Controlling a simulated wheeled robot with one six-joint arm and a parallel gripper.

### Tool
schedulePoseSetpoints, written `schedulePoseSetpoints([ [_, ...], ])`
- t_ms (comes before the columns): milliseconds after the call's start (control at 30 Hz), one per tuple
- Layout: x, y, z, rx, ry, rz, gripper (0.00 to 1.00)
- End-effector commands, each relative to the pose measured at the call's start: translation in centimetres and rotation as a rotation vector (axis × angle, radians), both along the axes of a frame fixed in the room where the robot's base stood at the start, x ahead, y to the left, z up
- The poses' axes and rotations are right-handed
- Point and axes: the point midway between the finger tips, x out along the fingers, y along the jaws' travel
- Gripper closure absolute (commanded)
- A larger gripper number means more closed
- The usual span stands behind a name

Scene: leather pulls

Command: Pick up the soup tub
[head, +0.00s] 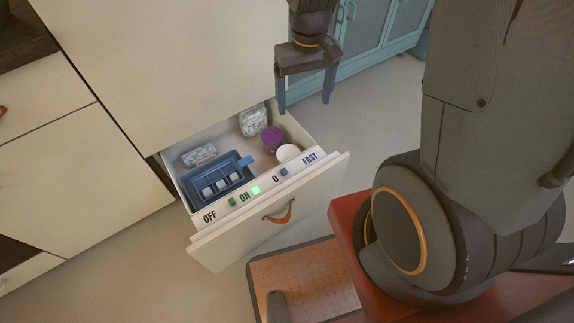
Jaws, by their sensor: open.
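A white round-topped tub (288,153), which looks like the soup tub, stands in the front right corner of the open drawer (304,132). Only its pale lid shows clearly; the drawer front hides its lower part. My gripper (305,97) is open and empty, with its blue-tipped fingers pointing down. In the picture it is above and slightly right of the tub, apart from it.
A purple container (271,138) stands close behind the tub, with a patterned carton (253,122) further back. A blue tray (246,162) with pale blocks and a patterned packet (199,154) fill the left. The labelled drawer front has a leather pull (279,213).

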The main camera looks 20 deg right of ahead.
Motion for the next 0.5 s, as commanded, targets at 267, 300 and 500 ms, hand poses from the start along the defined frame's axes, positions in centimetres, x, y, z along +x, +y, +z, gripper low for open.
schedulePoseSetpoints([
  [267, 7.5, -0.1, -15.5, -0.001, 0.006, 0.034, 0.19],
  [300, 8.4, -0.2, -17.6, -0.001, 0.006, 0.039, 0.19],
  [500, 11.7, -0.3, -26.1, -0.002, 0.004, 0.059, 0.19],
])
